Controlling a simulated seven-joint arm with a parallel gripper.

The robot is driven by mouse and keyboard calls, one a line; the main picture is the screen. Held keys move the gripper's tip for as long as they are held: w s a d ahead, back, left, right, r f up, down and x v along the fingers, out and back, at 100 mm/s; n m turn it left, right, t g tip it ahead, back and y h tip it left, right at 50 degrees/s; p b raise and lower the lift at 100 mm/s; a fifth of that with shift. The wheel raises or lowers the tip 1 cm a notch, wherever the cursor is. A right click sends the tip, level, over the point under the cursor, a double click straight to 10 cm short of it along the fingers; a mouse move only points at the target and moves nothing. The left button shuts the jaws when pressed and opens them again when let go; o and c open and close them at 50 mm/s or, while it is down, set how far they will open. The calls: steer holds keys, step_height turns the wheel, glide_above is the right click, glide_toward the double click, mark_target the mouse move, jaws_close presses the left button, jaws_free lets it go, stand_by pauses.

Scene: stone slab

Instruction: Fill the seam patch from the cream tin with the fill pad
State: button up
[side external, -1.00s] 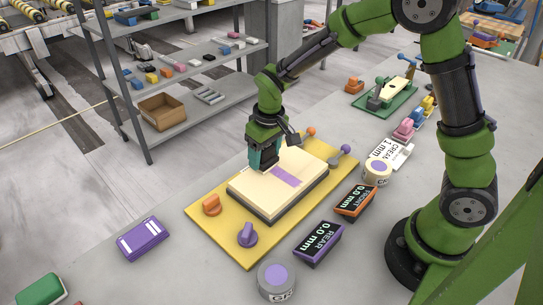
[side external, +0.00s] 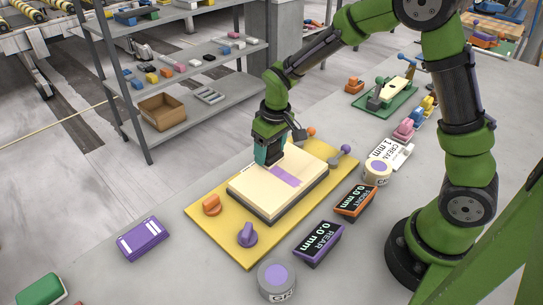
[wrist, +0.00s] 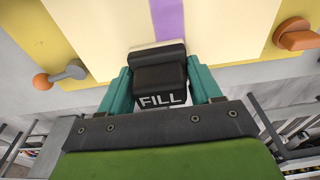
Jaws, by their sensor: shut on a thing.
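My gripper (side external: 268,160) is shut on the black fill pad (wrist: 160,75), marked FILL, which has a pale strip along its far edge in the wrist view. The pad is mostly hidden in the side view. A cream slab (side external: 255,193) lies on a yellow board, with a purple seam patch (side external: 286,177) across it. The gripper is at the slab's back edge, close to the patch's far end. In the wrist view the patch (wrist: 169,18) runs up from the pad. I cannot tell whether the pad touches the slab. The cream tin (side external: 377,175), with a purple disc on top, stands right of the board.
A grey tin (side external: 277,284) stands in front. The REAR (side external: 318,243) and FRONT (side external: 355,202) displays both read 0.0 mm. Orange (side external: 211,205) and purple (side external: 247,234) knobs stand on the yellow board (side external: 205,226). A purple box (side external: 143,239) lies at left.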

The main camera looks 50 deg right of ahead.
steer(key=shift+s+d+f, duration=0.25)
steer(key=shift+d+f, duration=0.05)
steer(key=shift+d, duration=0.1)
steer(key=shift+w+a+r, duration=0.1)
steer(key=shift+a+r, duration=0.05)
steer(key=shift+r, duration=1.45)
steer(key=shift+w+a+r, duration=0.1)
steer(key=shift+r, duration=1.45)
steer(key=shift+r, duration=0.1)
steer(key=shift+r, duration=1.4)
steer(key=shift+s+a, duration=0.1)
